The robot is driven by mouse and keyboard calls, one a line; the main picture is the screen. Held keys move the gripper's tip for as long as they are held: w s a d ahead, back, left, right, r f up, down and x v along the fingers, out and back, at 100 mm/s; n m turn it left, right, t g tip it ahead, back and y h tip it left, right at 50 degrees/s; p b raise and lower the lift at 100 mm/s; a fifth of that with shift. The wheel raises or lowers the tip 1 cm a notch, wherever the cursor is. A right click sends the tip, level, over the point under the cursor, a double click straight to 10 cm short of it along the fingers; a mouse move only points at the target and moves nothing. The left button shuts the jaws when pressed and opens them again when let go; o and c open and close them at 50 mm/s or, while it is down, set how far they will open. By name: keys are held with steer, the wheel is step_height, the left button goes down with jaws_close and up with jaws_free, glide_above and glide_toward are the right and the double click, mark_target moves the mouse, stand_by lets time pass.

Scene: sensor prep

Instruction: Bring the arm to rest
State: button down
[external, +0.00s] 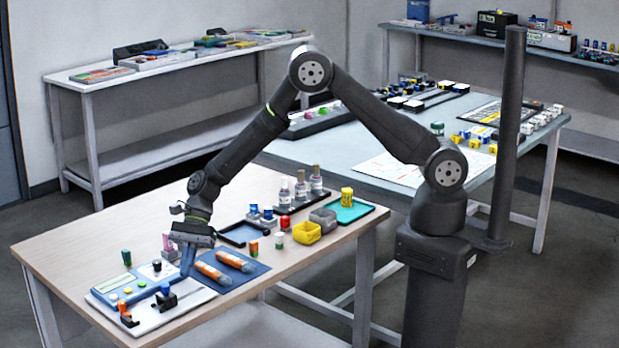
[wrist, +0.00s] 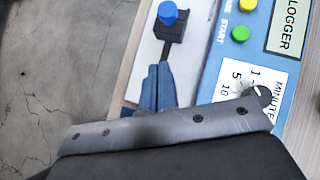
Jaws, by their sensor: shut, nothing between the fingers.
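My gripper (external: 187,268) is over the front left of the wooden table (external: 80,237), pointing down with its blue fingers together and nothing between them. The fingers also show in the wrist view (wrist: 157,90). Below and beside it is a white board (external: 172,314) with a blue logger panel (wrist: 217,62). The panel has yellow and green buttons and a dial (wrist: 262,94) marked in minutes, partly hidden by my gripper housing. A blue-topped black piece (wrist: 168,14) stands on the board just beyond the fingertips. Whether the fingertips touch the board I cannot tell.
Two orange-and-grey cylinders (external: 212,273) lie on a dark blue mat (external: 248,266) to the right of my gripper. Behind are small vials, a yellow bin (external: 307,233), a grey bin (external: 323,220) and a teal tray (external: 362,211). Bare wood shows at the table's left.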

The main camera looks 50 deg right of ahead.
steer(key=d, duration=0.1)
steer(key=w+d, duration=0.1)
steer(key=d, duration=0.3)
steer(key=shift+w+d+r, duration=0.1)
steer(key=shift+w+r, duration=0.05)
steer(key=shift+w, duration=0.25)
steer(key=v, duration=1)
steer(key=s+a+r+n+t+h, duration=0.1)
steer(key=s+a+r+n+h, duration=0.2)
steer(key=s+n, duration=0.5)
steer(key=n+h, duration=0.1)
steer(key=n, duration=0.4)
steer(key=shift+s+n+t+h, duration=0.2)
steer(key=shift+n+t+h, duration=0.1)
steer(key=shift+t+h, duration=0.1)
steer(key=c, duration=2.2)
jaws_free()
